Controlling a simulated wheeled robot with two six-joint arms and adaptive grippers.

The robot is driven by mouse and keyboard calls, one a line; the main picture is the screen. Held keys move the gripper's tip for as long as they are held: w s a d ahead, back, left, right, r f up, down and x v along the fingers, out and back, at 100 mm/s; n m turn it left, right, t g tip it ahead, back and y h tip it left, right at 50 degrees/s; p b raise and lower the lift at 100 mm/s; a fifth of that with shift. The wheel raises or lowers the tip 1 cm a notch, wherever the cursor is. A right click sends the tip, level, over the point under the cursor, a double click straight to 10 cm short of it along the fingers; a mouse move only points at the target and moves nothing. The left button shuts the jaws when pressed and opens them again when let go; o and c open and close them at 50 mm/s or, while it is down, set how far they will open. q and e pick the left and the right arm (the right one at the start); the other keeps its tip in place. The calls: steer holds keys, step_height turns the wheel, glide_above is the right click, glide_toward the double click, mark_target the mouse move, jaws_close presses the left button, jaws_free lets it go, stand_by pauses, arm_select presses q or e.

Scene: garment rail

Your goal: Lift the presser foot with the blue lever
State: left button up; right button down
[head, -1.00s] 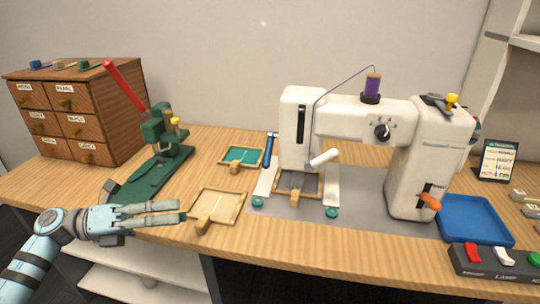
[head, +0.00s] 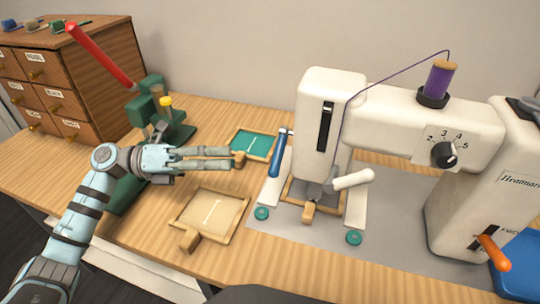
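The blue lever (head: 277,160) hangs down at the left side of the white sewing machine's head (head: 325,120). The presser foot area (head: 316,190) is low under the head, over a small wooden frame; whether the foot is up or down is too small to tell. My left gripper (head: 232,157) is open and empty, with a narrow gap between its fingers. It points right, above the table, and its tips are a short way left of the blue lever, apart from it. My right gripper is not in view.
A green press (head: 152,100) with a red handle stands behind my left gripper. A teal-filled frame (head: 236,156) and a cream-filled frame (head: 180,221) lie left of the machine. A white lever (head: 352,179) and an orange lever (head: 495,252) stick out from the machine.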

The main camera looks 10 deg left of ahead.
mark_target(282, 153)
arm_select(q)
steer(key=x, duration=1)
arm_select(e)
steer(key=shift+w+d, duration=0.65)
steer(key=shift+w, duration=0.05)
arm_select(q)
steer(key=shift+w+a, duration=0.1)
